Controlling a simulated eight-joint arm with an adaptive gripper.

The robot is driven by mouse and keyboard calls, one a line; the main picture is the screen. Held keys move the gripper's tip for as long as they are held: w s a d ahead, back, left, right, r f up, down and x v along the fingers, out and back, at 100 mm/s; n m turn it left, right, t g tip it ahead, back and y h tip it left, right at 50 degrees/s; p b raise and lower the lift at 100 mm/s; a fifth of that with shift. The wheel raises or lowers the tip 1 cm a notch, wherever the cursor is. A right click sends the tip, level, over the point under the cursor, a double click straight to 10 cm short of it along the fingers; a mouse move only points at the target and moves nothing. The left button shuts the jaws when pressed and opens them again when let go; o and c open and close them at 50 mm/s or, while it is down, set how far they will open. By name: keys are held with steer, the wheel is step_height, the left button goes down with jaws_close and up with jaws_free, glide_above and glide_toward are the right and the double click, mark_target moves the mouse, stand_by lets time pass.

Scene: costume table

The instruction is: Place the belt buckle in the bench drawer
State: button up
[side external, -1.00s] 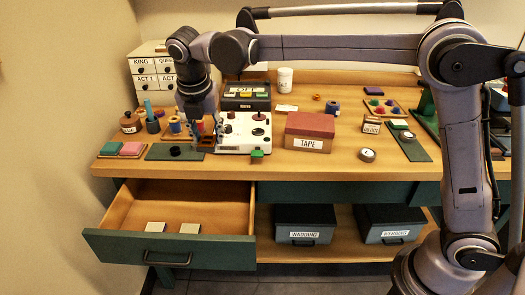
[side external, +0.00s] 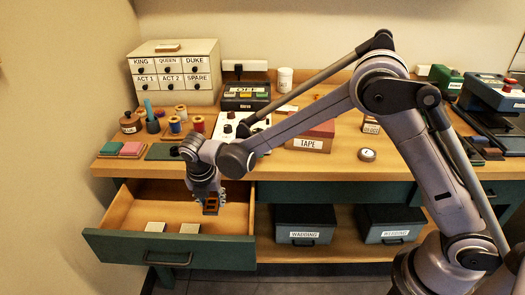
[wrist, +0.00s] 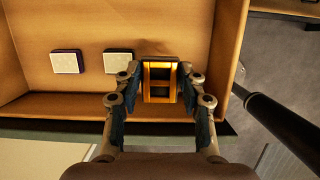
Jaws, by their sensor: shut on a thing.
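The belt buckle is a gold rectangular frame with a crossbar; it shows in the wrist view (wrist: 160,82) and in the side view (side external: 211,206). My gripper (wrist: 160,92) is shut on the buckle, with one finger on each side of it. In the side view my gripper (side external: 208,200) points down over the open bench drawer (side external: 130,243). In the wrist view the drawer's wooden floor (wrist: 100,28) lies below the buckle. Whether the buckle touches the floor is hard to tell.
Two pale square blocks (side external: 155,227) (side external: 190,228) lie in the drawer, left of the buckle. The drawer's right wall (side external: 252,210) is close to my gripper. The bench top (side external: 345,165) holds a red TAPE box (side external: 318,137) and several other items.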

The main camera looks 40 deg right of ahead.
mark_target(217, 230)
step_height(217, 230, down, 11)
steer(key=shift+f, duration=0.15)
stand_by(0.4)
steer(key=shift+f, duration=0.1)
steer(key=o, duration=1.1)
steer(key=shift+o, duration=0.2)
